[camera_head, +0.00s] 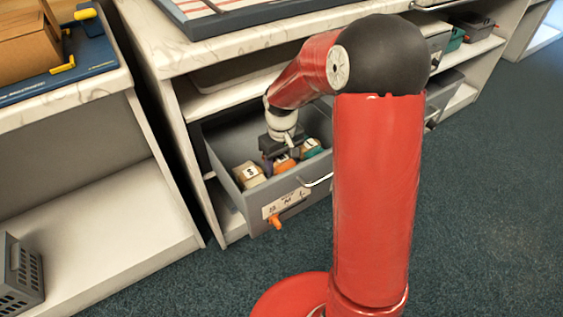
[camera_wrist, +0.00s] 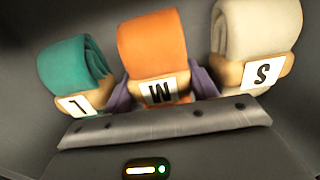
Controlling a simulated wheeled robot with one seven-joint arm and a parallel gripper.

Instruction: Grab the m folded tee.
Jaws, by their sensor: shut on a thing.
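The M folded tee (camera_wrist: 153,45) is an orange roll with a tan band and a white "M" label, in the middle of the wrist view. It also shows in the head view (camera_head: 284,165), inside the open grey drawer (camera_head: 236,175). My gripper (camera_wrist: 160,88) is shut on it, with purple fingers on either side of the roll. A teal tee labelled "L" (camera_wrist: 75,65) sits to its left in the wrist view. A beige tee labelled "S" (camera_wrist: 255,32) sits to its right. The lower part of the gripper in the head view is partly hidden among the tees.
The drawer's front has a label, a silver handle (camera_head: 318,182) and an orange clip (camera_head: 275,222). A marble-topped counter (camera_head: 215,50) stands above the drawer. A grey basket (camera_head: 20,275) is on the lower left shelf. Floor (camera_head: 480,200) to the right is clear.

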